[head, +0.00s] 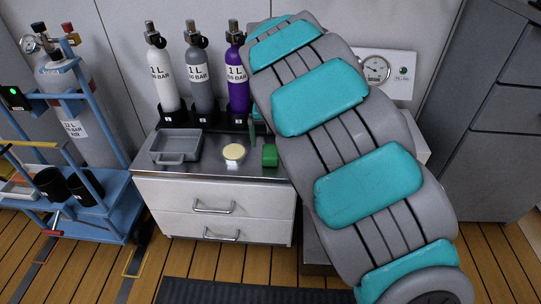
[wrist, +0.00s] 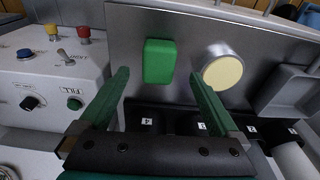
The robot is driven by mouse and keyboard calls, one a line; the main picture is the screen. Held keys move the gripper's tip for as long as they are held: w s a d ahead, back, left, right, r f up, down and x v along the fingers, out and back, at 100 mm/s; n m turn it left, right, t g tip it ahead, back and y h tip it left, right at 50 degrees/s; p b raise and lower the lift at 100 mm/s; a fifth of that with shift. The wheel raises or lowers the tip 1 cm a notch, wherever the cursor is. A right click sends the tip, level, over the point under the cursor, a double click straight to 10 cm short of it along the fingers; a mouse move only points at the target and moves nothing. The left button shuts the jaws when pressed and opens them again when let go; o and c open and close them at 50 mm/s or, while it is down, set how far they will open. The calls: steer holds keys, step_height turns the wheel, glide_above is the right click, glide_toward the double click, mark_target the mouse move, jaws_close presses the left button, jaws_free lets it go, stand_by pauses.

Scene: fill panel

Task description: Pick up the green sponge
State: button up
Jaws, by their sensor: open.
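The green sponge (head: 270,155) lies on the metal top of the drawer cabinet, near its right end, partly beside my arm in the head view. In the wrist view the sponge (wrist: 159,60) shows as a green block on the metal surface, framed between the two fingers of my gripper (wrist: 159,74). The green fingers are spread apart and nothing is held between them. In the head view my arm hides most of the gripper; a green finger (head: 253,134) shows just left of the sponge.
A cream-topped round tin (head: 233,152) stands left of the sponge, and a grey tray (head: 178,147) is further left. Cylinders in black holders, including a purple one (head: 237,75), stand behind. A white control box (wrist: 50,75) with knobs is on the left in the wrist view.

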mark_target(270, 151)
steer(key=f, duration=0.2)
steer(key=w+f, duration=0.1)
steer(key=f, duration=0.2)
steer(key=shift+w+d+f, duration=0.1)
steer(key=shift+w+f, duration=0.05)
steer(key=shift+f, duration=0.2)
steer(key=c, duration=1.4)
steer(key=shift+c, duration=0.2)
steer(key=shift+r, duration=1.55)
steer(key=shift+d+r, duration=0.1)
steer(key=shift+r, duration=0.15)
steer(key=s+d+r, duration=0.1)
steer(key=s+d, duration=0.9)
steer(key=s, duration=0.2)
steer(key=shift+s+r+b, duration=0.2)
steer(key=shift+s+b, duration=0.05)
steer(key=shift+b, duration=0.05)
